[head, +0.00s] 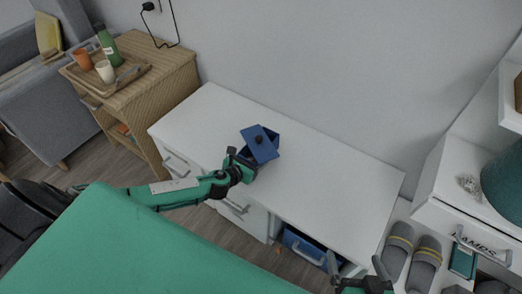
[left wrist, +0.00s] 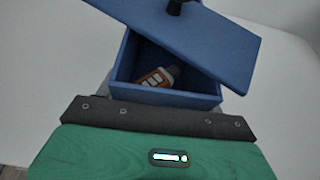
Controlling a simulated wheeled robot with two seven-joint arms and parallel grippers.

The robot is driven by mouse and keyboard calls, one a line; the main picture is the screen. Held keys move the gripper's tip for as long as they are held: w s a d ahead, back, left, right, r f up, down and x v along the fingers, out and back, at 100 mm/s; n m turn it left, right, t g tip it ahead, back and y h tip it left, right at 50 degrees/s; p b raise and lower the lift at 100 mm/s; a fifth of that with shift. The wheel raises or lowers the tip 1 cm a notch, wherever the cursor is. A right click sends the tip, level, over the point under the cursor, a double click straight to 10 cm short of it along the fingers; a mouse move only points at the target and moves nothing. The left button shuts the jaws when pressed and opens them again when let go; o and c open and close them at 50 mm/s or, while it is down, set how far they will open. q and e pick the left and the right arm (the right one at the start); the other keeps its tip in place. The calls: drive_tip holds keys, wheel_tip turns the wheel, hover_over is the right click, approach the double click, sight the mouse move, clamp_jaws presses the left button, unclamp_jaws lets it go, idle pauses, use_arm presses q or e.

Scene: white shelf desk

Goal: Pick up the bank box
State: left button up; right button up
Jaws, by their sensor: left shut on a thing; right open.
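The blue box (head: 270,152), which I take to be the bank box, sits on the white desk top. Its lid (head: 261,144) with a dark knob lies askew across it. In the left wrist view the box (left wrist: 165,97) is partly uncovered beside the skewed lid (left wrist: 195,40). A small bottle (left wrist: 158,77) with an orange and white label lies inside. My left gripper (head: 240,164) is at the box's near left side, shut on it; its fingertips are mostly hidden. My right gripper (head: 357,268) is open and empty at the bottom right.
The white desk (head: 330,180) is clear to the right of the box. An open drawer (head: 303,244) with blue inside juts out below its front edge. A wooden side table (head: 150,82) with a tray stands left. Grey slippers (head: 423,262) sit on the right.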

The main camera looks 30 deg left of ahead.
use_arm(q)
drive_tip(key=s+a, duration=0.2)
drive_tip(key=s, duration=1.6)
drive_tip(key=shift+a, duration=0.3)
drive_tip(key=shift+r, duration=0.15)
